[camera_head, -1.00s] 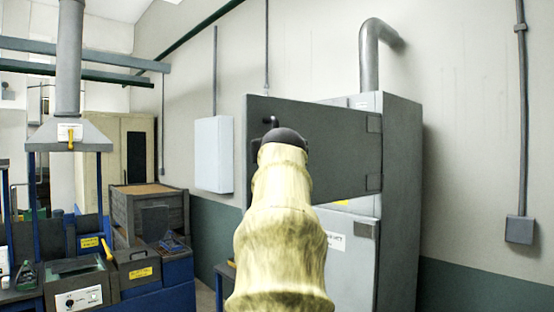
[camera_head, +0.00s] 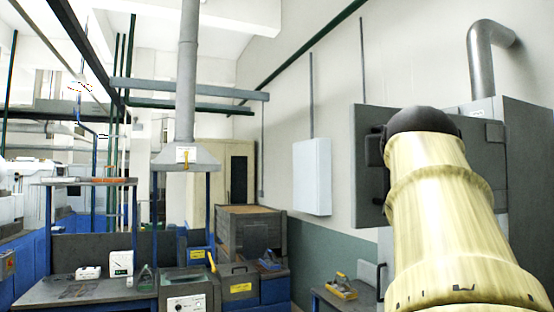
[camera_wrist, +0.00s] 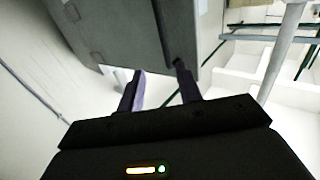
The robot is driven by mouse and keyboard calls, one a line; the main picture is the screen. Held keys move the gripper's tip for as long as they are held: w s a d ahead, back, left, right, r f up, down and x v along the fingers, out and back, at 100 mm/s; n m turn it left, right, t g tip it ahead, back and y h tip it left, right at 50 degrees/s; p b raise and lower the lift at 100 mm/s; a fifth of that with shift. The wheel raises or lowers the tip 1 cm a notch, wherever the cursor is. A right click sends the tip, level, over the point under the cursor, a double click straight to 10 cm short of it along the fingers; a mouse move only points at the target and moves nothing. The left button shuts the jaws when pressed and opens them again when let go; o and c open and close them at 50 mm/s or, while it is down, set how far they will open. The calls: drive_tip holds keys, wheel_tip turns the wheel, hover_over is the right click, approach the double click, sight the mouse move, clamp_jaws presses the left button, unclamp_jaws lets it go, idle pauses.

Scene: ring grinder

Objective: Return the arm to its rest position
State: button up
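My arm, in a pale yellow cover with a dark end, rises at the right of the head view, in front of a grey cabinet with an open door (camera_head: 370,165). My gripper (camera_wrist: 160,82) shows in the wrist view with its two fingers spread apart. Nothing is between the fingers. The grey cabinet door (camera_wrist: 130,30) appears beyond the fingers in the wrist view.
A workbench (camera_head: 95,290) with small devices stands at the left. A wooden crate (camera_head: 250,232) and a small side table (camera_head: 345,303) stand near the middle. A light wall box (camera_head: 312,176) hangs on the wall. An exhaust hood (camera_head: 186,155) hangs over the bench.

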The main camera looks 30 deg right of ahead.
drive_tip(key=w+a+f+n+y, duration=0.1)
drive_tip(key=w+f+y, duration=0.2)
drive_tip(key=w+f, duration=0.45)
drive_tip(key=w+a+f+n+y, duration=0.2)
drive_tip(key=w+f, duration=0.3)
drive_tip(key=f, duration=0.5)
drive_tip(key=w+a+f+n+g+y, duration=0.1)
drive_tip(key=w+a+f+y, duration=0.2)
drive_tip(key=f, duration=0.6)
drive_tip(key=w+a+f+n+g+y, duration=0.1)
drive_tip(key=w+a+f, duration=0.1)
drive_tip(key=a+f, duration=0.5)
drive_tip(key=s+a+f+n+g+y, duration=0.1)
drive_tip(key=a+f+g+y, duration=0.1)
drive_tip(key=a+f, duration=0.5)
drive_tip(key=s+a+f+n+g+y, duration=0.1)
drive_tip(key=a+f, duration=0.2)
drive_tip(key=f, duration=0.8)
drive_tip(key=s+a+f+n+g+y, duration=0.1)
drive_tip(key=s+a+f+n+g, duration=0.2)
drive_tip(key=s+a+f, duration=0.6)
wheel_tip(320, 180, down, 3)
drive_tip(key=shift+s+a+f+g+y, duration=0.1)
drive_tip(key=shift+s+a+g+y, duration=0.25)
drive_tip(key=shift+s, duration=0.8)
drive_tip(key=shift+d, duration=0.1)
drive_tip(key=shift+w, duration=0.1)
